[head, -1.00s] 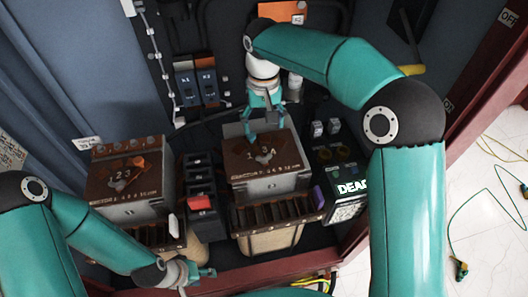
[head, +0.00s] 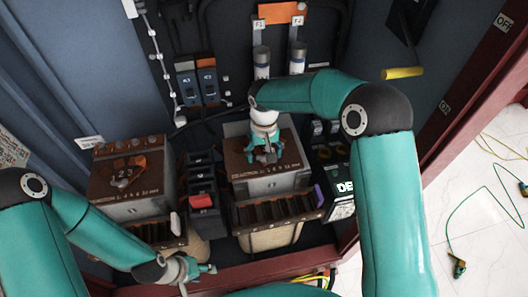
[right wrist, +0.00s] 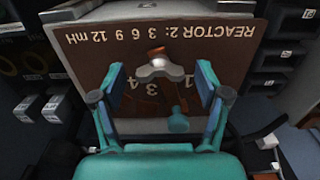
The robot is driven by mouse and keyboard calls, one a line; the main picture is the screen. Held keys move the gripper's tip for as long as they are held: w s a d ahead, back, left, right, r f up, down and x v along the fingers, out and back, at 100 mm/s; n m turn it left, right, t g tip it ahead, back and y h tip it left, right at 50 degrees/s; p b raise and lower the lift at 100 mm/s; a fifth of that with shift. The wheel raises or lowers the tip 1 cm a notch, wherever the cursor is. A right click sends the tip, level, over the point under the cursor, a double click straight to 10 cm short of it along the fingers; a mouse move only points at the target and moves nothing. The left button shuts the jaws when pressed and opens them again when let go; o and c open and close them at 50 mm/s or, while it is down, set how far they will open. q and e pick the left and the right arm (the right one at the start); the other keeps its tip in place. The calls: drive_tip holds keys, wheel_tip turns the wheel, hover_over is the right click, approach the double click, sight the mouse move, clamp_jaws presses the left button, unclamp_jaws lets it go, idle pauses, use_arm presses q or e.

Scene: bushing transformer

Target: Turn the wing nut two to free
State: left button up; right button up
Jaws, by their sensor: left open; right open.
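My right gripper (head: 265,158) points down over this plate. In the right wrist view its open fingers (right wrist: 160,75) are on either side of the wing nut, with gaps on both sides. Whether they are at its height I cannot tell. My left gripper (head: 197,268) is open and empty at the lower left.
A similar brown-topped unit (head: 130,180) with an orange piece stands at left. Between the units is a dark breaker stack (head: 200,185) with a red part. A black box (head: 338,195) stands at right. Fuse cylinders (head: 262,62) rise at the back.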

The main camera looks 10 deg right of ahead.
drive_tip(key=shift+c, duration=0.2)
drive_tip(key=c, duration=1.1)
